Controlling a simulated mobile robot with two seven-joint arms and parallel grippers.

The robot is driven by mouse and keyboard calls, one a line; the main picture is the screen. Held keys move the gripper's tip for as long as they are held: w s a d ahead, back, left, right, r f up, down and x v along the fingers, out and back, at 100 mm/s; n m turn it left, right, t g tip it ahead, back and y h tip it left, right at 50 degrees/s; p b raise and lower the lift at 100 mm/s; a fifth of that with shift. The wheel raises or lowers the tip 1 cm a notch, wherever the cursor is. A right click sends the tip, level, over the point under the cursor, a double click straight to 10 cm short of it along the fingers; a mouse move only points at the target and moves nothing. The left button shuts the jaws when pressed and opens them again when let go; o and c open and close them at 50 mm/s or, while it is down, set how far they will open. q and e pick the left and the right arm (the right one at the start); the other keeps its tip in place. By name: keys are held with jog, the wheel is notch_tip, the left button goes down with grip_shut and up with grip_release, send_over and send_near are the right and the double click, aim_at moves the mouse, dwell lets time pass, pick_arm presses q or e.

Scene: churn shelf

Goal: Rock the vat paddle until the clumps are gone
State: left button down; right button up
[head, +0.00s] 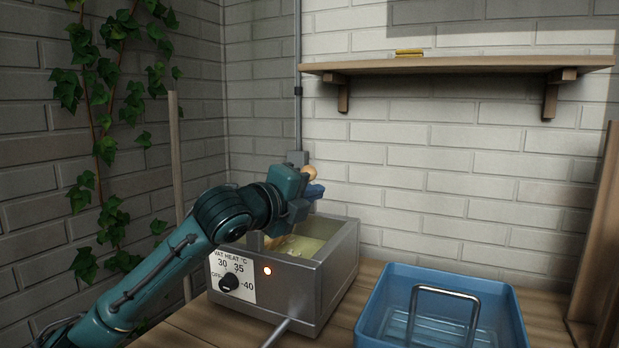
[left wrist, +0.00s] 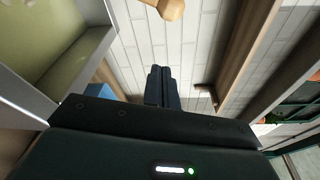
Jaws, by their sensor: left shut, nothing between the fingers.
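The vat is a grey metal box (head: 338,270) on the wooden bench, with yellowish liquid (head: 312,246) inside. Paler patches show in the liquid, but I cannot tell clumps clearly. The round wooden knob of the paddle (head: 310,172) stands above the vat; the paddle's lower part is hidden behind my arm. The knob also shows at the top of the left wrist view (left wrist: 170,8). My left gripper (head: 315,191) is over the vat, just beside the knob. Its fingers (left wrist: 161,70) are together and empty, apart from the knob in the wrist view. My right gripper is out of view.
The vat's front has a heat dial (head: 229,283) and a lit orange lamp (head: 267,271). A blue tub (head: 377,312) with a metal handle (head: 446,292) stands to the right. A wall shelf (head: 455,64) holds a small yellow item (head: 409,52). Ivy (head: 108,150) hangs at left.

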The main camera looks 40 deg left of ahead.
pick_arm(q)
jog(key=w+a, duration=0.2)
jog(key=w+a+r+p, duration=0.1)
jog(key=a, duration=0.1)
jog(key=shift+w, duration=0.4)
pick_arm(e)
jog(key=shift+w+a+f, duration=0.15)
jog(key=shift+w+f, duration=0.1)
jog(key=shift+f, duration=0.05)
pick_arm(q)
jog(key=shift+a, duration=0.1)
